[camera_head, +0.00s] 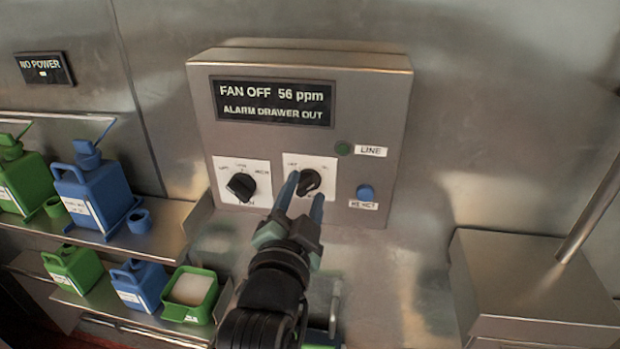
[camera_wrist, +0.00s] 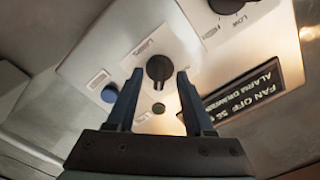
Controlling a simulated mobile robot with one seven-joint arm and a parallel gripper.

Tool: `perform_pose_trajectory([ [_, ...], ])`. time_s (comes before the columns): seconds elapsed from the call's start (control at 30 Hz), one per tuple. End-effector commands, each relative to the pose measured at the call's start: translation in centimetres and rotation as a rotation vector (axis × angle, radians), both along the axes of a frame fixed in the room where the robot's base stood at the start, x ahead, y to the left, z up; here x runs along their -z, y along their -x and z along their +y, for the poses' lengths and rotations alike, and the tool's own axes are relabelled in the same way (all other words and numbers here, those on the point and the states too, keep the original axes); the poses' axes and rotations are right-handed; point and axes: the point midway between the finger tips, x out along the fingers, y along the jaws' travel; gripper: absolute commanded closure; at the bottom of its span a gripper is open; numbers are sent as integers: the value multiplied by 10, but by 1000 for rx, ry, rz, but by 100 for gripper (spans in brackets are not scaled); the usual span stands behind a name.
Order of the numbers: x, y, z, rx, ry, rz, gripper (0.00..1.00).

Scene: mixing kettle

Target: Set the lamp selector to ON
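The lamp selector is a black rotary knob (camera_head: 309,181) on a white plate, right of a similar knob on the grey control box. Its small labels are too blurred to read surely, and I cannot tell which position it points to. In the wrist view the lamp knob (camera_wrist: 159,67) lies ahead, between the two fingertips. My gripper (camera_head: 304,190) is open, its blue fingers reaching up to either side of the knob; it also shows in the wrist view (camera_wrist: 159,76). I cannot tell whether the fingers touch the knob.
The left knob (camera_head: 241,187), green LINE lamp (camera_head: 343,149) and blue button (camera_head: 365,192) are close by. The display (camera_head: 272,102) reads "FAN OFF 56 ppm, ALARM DRAWER OUT". Shelves with green and blue jugs (camera_head: 95,192) stand left; a metal box (camera_head: 530,280) stands right.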

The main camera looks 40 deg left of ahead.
Motion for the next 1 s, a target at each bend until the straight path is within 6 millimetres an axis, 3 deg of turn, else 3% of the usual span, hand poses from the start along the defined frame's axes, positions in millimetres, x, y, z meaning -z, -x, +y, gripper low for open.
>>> perform_pose_trajectory([
  [0.23, 0, 3, -2, 0, 2, -1, 48],
  [0.7, 1, 50, -31, 1, 3, -1, 48],
  [1.0, 0, 60, -37, 1, 2, 0, 48],
])
